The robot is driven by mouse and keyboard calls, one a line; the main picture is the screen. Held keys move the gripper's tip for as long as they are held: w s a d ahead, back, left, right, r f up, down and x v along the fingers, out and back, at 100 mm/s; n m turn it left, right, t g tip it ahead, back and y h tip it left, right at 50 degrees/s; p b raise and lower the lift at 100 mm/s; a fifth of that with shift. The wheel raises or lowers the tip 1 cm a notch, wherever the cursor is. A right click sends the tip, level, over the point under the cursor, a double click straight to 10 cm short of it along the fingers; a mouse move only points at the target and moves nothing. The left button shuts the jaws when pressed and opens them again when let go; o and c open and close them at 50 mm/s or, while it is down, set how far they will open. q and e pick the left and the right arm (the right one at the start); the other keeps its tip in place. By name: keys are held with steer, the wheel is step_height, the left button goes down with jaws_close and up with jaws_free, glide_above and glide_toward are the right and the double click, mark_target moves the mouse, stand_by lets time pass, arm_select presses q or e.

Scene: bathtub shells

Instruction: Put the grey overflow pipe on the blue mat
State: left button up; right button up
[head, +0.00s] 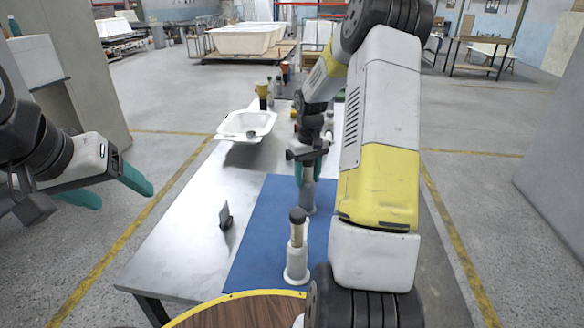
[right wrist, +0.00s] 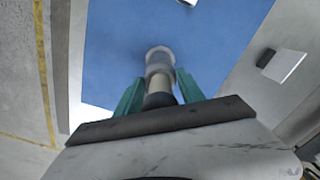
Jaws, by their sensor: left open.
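The grey overflow pipe (head: 307,197) is upright between the fingers of my right gripper (head: 309,170), over the blue mat (head: 263,217). In the right wrist view, the teal fingertips (right wrist: 161,82) lie against both sides of the pipe (right wrist: 160,64), and its pale round foot points at the mat (right wrist: 115,50). I cannot tell whether the foot touches the mat. My left gripper (head: 122,190) is open and empty, left of the table and away from it.
A whiter pipe with a dark top (head: 297,252) stands near the mat's front. A small dark bracket (head: 226,216) is on the bare metal table (head: 180,235) left of the mat. A white basin (head: 243,124) and several coloured fittings are farther back. A round wooden top (head: 240,312) is in front.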

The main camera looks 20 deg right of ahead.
steer(key=o, duration=0.4)
step_height(320, 180, up, 12)
steer(key=shift+f, duration=0.1)
steer(key=shift+s+r, duration=0.1)
steer(key=shift+r, duration=0.25)
steer(key=s+a+r+t, duration=0.3)
steer(key=s+a+r, duration=0.5)
steer(key=s+r, duration=0.25)
steer(key=shift+s+a+f+m+t+y, duration=0.15)
steer(key=shift+s+a+t+y, duration=0.6)
steer(key=shift+s, duration=1.75)
steer(key=shift+s+a+r+m+t, duration=0.1)
steer(key=shift+s+a+m+t, duration=0.15)
steer(key=shift+s+a, duration=1.65)
steer(key=shift+s+a+f+m+t+y, duration=0.1)
steer(key=shift+s+a+t+y, duration=0.4)
steer(key=shift+s, duration=2.6)
